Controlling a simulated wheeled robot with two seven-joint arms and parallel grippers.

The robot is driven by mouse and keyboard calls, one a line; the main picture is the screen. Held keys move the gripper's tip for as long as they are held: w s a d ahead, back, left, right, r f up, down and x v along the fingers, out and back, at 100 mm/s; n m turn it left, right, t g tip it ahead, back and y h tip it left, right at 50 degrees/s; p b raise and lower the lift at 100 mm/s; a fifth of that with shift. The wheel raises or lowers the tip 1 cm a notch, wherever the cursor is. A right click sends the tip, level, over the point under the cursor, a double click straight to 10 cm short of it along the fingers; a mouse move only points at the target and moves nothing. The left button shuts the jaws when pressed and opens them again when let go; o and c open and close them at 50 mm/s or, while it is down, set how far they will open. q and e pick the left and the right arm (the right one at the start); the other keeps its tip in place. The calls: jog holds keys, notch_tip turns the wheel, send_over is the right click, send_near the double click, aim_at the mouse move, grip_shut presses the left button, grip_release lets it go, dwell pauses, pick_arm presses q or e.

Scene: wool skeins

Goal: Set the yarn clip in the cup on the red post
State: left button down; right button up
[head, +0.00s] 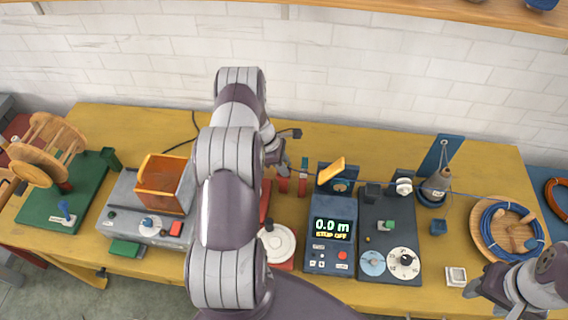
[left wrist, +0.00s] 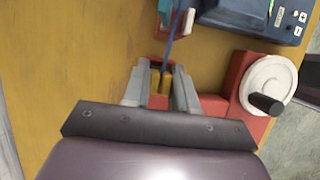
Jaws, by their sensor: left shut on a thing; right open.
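My left gripper (head: 280,172) hangs over the table by the red post (head: 283,185), in the middle of the head view. In the left wrist view its fingers (left wrist: 162,75) are shut on a small yellow piece (left wrist: 160,84), which appears to be the yarn clip. A blue strand (left wrist: 171,48) runs up from it. Red surfaces show beneath and around the fingertips. The cup cannot be made out, and I cannot tell whether the clip touches it. My right gripper (head: 487,287) is open and empty at the lower right.
A white crank wheel (head: 278,243) on a red base stands close to the left gripper. A blue counter box (head: 331,232) and a dark dial panel (head: 388,235) stand right of it. A taut strand crosses above them. An orange bin (head: 164,184) is left. A round wooden tray (head: 483,235) is right.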

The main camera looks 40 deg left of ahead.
pick_arm(q)
jog(key=c, duration=1.3)
grip_release()
jog(key=o, duration=0.5)
jog(key=shift+a+r, duration=0.3)
jog(key=shift+r, duration=0.2)
jog(key=b+v, duration=0.3)
jog(key=v, duration=0.8)
jog(key=shift+r, duration=0.3)
